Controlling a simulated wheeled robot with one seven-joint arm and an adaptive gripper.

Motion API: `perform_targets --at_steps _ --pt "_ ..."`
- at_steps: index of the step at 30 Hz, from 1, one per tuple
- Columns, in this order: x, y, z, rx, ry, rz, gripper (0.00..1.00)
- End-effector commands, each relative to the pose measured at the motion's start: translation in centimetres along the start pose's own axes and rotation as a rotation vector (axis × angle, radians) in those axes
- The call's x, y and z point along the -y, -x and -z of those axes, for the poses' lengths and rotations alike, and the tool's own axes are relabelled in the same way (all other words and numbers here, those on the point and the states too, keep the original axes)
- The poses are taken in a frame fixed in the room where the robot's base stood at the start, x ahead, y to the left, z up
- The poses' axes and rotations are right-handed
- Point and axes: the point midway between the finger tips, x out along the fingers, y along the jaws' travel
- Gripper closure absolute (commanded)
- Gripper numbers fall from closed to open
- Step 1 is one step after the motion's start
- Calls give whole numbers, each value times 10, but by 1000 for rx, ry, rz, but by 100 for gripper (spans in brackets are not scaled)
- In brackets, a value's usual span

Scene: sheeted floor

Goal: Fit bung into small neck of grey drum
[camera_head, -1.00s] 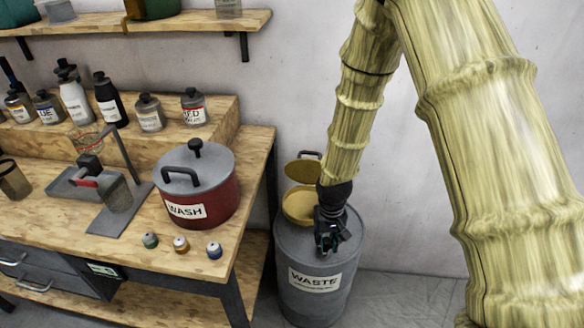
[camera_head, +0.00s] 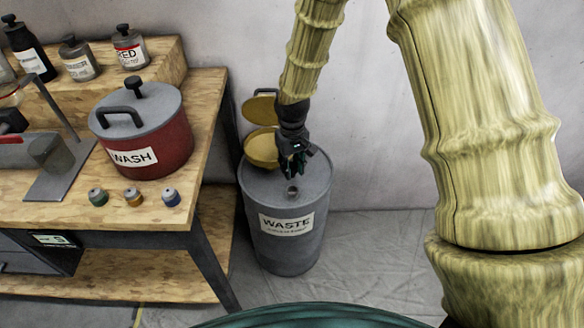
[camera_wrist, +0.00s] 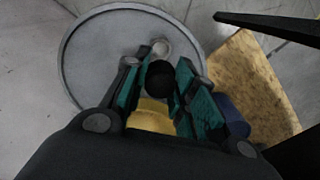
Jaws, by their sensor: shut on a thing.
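The grey drum (camera_head: 262,205), labelled WASTE, stands on the floor right of the bench. Its small neck (camera_head: 292,192) is a short round stub on the front part of the lid, also visible in the wrist view (camera_wrist: 161,47). My gripper (camera_head: 295,172) points down above the lid, just behind and above the neck. In the wrist view my gripper (camera_wrist: 164,68) is shut on a dark round bung (camera_wrist: 160,79) between its teal fingers. The bung is apart from the neck in that picture; its height over the lid is hard to tell. The bung is hidden in the head view.
A yellow funnel (camera_head: 262,148) with a raised lid sits at the back of the drum, close behind my gripper. The bench (camera_head: 150,210) with a red WASH pot (camera_head: 165,150) and three small capped jars stands left. The floor to the right is clear.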

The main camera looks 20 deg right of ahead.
Motion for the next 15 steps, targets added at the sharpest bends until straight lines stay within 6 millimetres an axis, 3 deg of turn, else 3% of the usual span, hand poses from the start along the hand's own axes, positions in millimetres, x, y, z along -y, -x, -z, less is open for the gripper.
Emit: perform_targets --at_steps 11,15 --pt "0 2 0 0 3 0 98" --pt "0 -10 0 0 3 0 98"
